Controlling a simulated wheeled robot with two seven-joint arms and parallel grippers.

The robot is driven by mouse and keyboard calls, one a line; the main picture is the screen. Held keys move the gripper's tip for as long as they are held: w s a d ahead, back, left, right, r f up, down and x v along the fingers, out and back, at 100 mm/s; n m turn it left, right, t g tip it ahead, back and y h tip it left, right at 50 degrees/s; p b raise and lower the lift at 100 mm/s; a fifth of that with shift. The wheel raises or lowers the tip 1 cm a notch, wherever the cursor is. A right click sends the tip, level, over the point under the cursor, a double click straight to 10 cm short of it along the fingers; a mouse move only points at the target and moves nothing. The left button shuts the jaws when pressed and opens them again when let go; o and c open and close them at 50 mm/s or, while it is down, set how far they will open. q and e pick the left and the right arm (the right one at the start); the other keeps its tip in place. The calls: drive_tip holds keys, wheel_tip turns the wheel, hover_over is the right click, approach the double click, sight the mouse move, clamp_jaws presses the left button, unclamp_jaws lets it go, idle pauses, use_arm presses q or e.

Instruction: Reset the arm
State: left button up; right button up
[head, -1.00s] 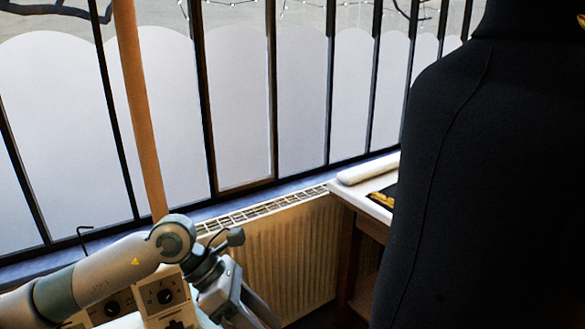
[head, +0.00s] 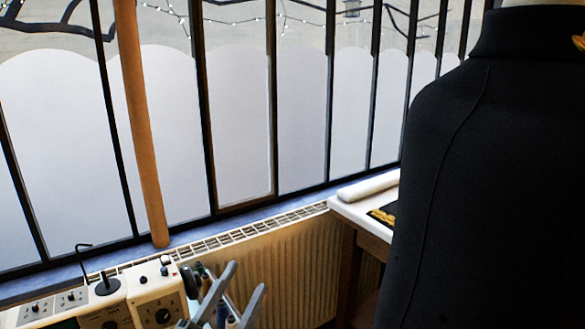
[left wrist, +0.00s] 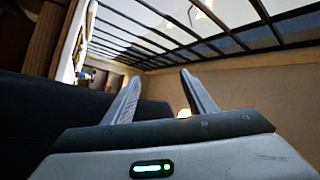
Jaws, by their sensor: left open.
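My left gripper (head: 244,292) shows at the bottom of the head view, low in front of the radiator. Its two grey fingers point up and are spread apart with nothing between them. In the left wrist view my left gripper (left wrist: 160,95) also shows open and empty, its fingertips apart. The rest of my left arm is out of the head view. My right gripper is in neither view.
A dark jacket on a form (head: 480,190) fills the right side. A white table (head: 364,216) with a white roll (head: 368,187) stands beside it. A cream control box (head: 155,292) sits at bottom left. A radiator (head: 290,262) runs below the window, and a wooden pole (head: 139,130) stands at left.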

use_arm(q)
drive_tip(key=s+a+f+n+g+y, duration=0.3)
drive_tip(key=a+f, duration=0.1)
drive_tip(key=f, duration=0.4)
drive_tip(key=s+a+f+n+g+y, duration=0.2)
drive_tip(key=a+f+n+y, duration=0.15)
drive_tip(key=f, duration=0.35)
drive_tip(key=s+a+f+n+g+y, duration=0.2)
drive_tip(key=s+a+f+n+g, duration=0.15)
drive_tip(key=f, duration=0.45)
drive_tip(key=s+a+f+n+g, duration=0.15)
drive_tip(key=s+f+g, duration=0.25)
drive_tip(key=s+f, duration=0.5)
drive_tip(key=s+a+f+n+g, duration=0.15)
drive_tip(key=s+f+g, duration=0.4)
drive_tip(key=s, duration=0.85)
drive_tip(key=w+d+f+t, duration=0.1)
drive_tip(key=w+f, duration=0.1)
drive_tip(key=f, duration=1)
drive_tip(key=w+d+f, duration=0.1)
drive_tip(key=d+f, duration=0.1)
drive_tip(key=f, duration=1)
drive_tip(key=s+f, duration=0.5)
drive_tip(key=f, duration=0.4)
drive_tip(key=s+a+f, duration=0.1)
drive_tip(key=s+f, duration=0.5)
drive_tip(key=f, duration=0.3)
drive_tip(key=shift+s+f, duration=0.25)
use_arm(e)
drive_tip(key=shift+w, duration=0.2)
